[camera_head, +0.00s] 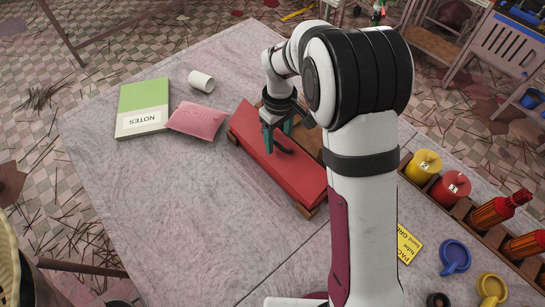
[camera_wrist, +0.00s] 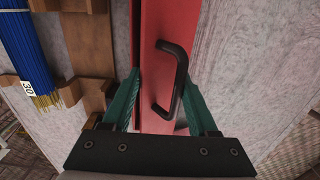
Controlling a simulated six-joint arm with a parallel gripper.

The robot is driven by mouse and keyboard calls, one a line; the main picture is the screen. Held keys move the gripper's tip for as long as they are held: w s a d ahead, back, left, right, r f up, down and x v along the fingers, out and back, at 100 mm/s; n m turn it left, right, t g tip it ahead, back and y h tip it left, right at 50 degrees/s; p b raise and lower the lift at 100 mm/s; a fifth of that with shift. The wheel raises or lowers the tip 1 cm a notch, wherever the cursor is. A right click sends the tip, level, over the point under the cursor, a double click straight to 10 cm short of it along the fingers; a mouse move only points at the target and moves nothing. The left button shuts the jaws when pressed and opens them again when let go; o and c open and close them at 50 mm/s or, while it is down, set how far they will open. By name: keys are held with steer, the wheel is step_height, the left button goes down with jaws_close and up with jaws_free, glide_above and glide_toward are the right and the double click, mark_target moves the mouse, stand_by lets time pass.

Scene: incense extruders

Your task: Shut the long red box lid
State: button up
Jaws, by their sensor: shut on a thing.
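The long red box lid (camera_head: 300,172) lies at a slant on the table, with brown wood of its box (camera_head: 310,211) showing at the ends and along the far side. In the wrist view the lid (camera_wrist: 155,20) runs lengthwise up the picture and carries a dark bent handle (camera_wrist: 181,75). My gripper (camera_head: 278,132) is down at the lid, around its handle area. In the wrist view my gripper (camera_wrist: 163,82) has its green fingers on either side of the red lid, shut on it. How far the lid covers the box cannot be told.
A pink cushion (camera_head: 198,121), a white cup (camera_head: 201,81) and a green notebook (camera_head: 143,103) lie left of the box. Red and yellow containers (camera_head: 451,187) stand in a rack at right. Blue incense sticks (camera_wrist: 33,45) lie left in the wrist view.

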steer(key=shift+d+f, duration=0.1)
steer(key=shift+f, duration=0.05)
steer(key=shift+w+d+f, duration=0.35)
steer(key=shift+w+f, duration=0.05)
steer(key=shift+f, duration=0.1)
steer(key=shift+w+d+f, duration=0.3)
steer(key=shift+d+f, duration=0.05)
steer(key=shift+f, duration=0.35)
steer(key=shift+c, duration=1.1)
steer(key=o, duration=0.9)
steer(key=shift+w, duration=0.1)
